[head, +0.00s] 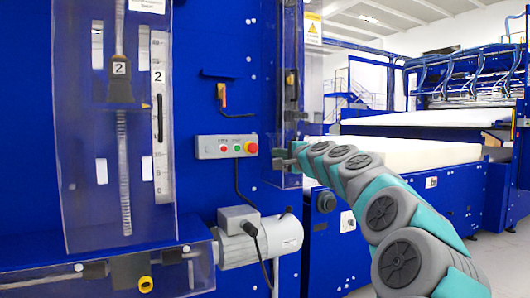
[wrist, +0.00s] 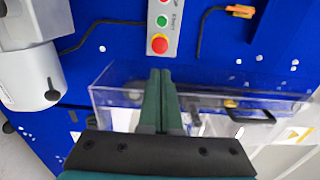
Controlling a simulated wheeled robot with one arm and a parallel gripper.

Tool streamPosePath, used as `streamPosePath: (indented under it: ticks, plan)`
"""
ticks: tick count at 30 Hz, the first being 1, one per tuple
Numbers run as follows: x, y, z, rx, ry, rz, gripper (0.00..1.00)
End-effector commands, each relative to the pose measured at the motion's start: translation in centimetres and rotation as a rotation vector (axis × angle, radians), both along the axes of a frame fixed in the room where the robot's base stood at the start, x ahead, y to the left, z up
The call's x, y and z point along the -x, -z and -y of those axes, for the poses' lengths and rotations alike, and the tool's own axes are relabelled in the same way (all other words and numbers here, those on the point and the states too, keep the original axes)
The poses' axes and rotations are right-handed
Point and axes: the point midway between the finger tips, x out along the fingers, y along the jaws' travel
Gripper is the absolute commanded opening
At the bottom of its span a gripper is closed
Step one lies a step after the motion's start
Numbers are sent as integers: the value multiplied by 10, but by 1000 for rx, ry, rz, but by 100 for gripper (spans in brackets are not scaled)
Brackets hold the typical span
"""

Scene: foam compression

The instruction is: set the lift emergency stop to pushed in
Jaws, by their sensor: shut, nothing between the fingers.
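The lift emergency stop is a red mushroom button on a yellow collar (head: 251,147), at the right end of a grey control box (head: 212,147) on the blue machine. It also shows in the wrist view (wrist: 159,45), at the near end of the box. I cannot tell from these views whether it is pushed in. My gripper (head: 276,163) is right of and slightly below the button. In the wrist view its two dark green fingers (wrist: 161,71) are together and empty, with their tips just below the button in the picture, apart from it.
A clear guard (wrist: 112,88) lies close around my fingers in the wrist view. A grey motor (head: 262,241) juts out below the box. An orange-handled switch (head: 222,95) is above it. A cable (head: 238,185) hangs below the box. White foam (head: 410,153) lies at right.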

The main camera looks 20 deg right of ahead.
Motion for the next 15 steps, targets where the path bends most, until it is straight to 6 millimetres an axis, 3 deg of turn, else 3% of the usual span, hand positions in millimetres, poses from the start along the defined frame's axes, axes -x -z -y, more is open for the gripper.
streamPosePath:
  ticks: [15]
  plan:
    - [-58, 1, -3, 2, 0, -4, 0]
